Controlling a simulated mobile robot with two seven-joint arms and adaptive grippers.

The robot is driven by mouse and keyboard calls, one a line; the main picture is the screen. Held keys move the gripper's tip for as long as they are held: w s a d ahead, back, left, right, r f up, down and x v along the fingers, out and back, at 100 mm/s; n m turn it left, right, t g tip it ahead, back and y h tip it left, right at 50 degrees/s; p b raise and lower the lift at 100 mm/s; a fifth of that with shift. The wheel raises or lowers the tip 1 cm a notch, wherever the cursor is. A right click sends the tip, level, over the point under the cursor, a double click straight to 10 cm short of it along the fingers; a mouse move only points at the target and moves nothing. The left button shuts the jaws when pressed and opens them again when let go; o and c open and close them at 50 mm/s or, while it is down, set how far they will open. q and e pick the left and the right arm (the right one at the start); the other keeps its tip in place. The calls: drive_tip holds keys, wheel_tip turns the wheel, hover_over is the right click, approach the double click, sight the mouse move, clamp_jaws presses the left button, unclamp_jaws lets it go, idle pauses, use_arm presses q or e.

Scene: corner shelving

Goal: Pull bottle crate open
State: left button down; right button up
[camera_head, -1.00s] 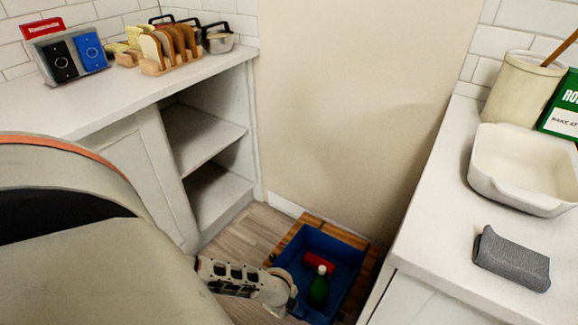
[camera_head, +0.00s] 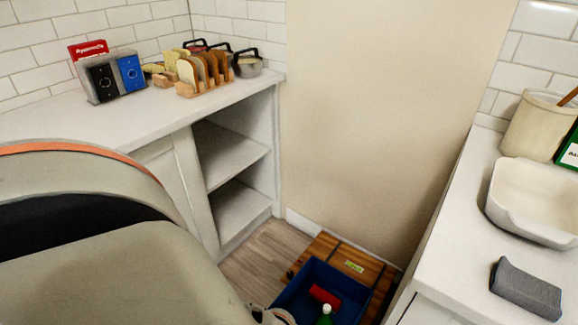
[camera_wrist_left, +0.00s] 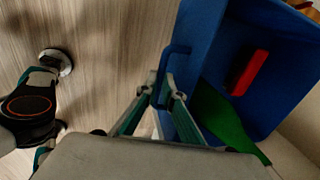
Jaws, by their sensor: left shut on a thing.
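The blue bottle crate (camera_head: 283,303) is low in the head view, cut off by the bottom edge, with a wooden boarded surface behind it. A red item (camera_head: 324,295) and a green bottle with a white cap (camera_head: 326,310) are inside. In the left wrist view the crate (camera_wrist_left: 210,40) fills the upper right, with the red item (camera_wrist_left: 250,72) and green bottle (camera_wrist_left: 222,118) in it. My left gripper (camera_wrist_left: 163,92) is shut on the crate's blue handle (camera_wrist_left: 176,58). My right gripper is not in view.
The wooden surface (camera_head: 345,252) carries a small label. Open white shelves (camera_head: 228,150) stand left and a white counter (camera_head: 455,235) right, close to the crate. Wood floor (camera_head: 262,255) is bare left of the crate. A beige panel (camera_head: 385,120) closes the back.

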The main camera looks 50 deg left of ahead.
use_arm(q)
drive_tip(key=shift+s+d+f, duration=0.1)
drive_tip(key=shift+s, duration=0.05)
drive_tip(key=c, duration=2.2)
unclamp_jaws()
drive_tip(key=shift+o, duration=0.2)
wheel_tip(320, 180, up, 12)
drive_tip(key=s, duration=0.2)
drive_tip(key=shift+d, duration=0.2)
drive_tip(key=shift+s+f, duration=0.1)
drive_tip(key=shift+s, duration=0.1)
